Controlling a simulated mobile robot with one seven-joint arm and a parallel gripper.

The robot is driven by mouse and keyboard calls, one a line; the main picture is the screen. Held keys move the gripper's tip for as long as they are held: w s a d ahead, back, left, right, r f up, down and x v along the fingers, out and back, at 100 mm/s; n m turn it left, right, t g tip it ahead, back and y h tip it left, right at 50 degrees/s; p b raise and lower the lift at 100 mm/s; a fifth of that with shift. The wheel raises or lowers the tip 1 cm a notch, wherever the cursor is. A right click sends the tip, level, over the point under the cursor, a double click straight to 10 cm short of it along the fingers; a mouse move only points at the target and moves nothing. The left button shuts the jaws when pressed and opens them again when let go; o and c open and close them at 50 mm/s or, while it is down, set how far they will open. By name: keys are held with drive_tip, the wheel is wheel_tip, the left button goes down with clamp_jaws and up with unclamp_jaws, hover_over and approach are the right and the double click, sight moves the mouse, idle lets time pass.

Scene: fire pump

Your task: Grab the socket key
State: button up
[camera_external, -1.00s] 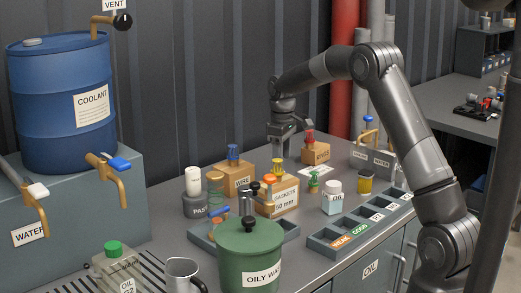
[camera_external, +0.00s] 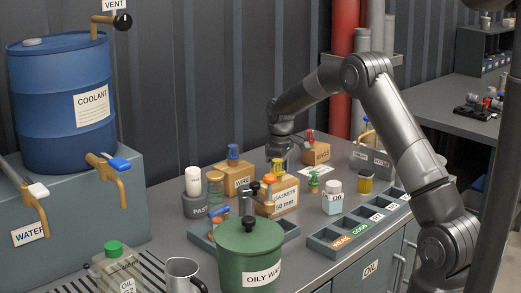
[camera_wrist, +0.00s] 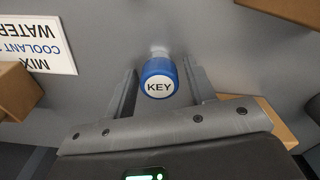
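The socket key shows in the wrist view as a round blue knob (camera_wrist: 158,78) with a white face marked KEY. Behind it a pale shaft or base meets the grey surface. My gripper (camera_wrist: 160,84) is open, with one finger on each side of the knob and a visible gap on both sides. In the external view my gripper (camera_external: 278,157) hangs low above the bench, behind the GASKETS box (camera_external: 286,199). The socket key cannot be made out there.
Brown boxes stand close by: the WIRE box (camera_external: 238,179) to the left and the RAGS box (camera_external: 318,153) to the right. A MIX COOLANT WATER sign (camera_wrist: 38,45) lies left in the wrist view. A green OILY WASTE bin (camera_external: 248,262) stands in front.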

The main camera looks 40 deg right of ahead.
drive_tip(key=c, duration=0.9)
drive_tip(key=shift+o, duration=0.2)
drive_tip(key=shift+r, duration=0.1)
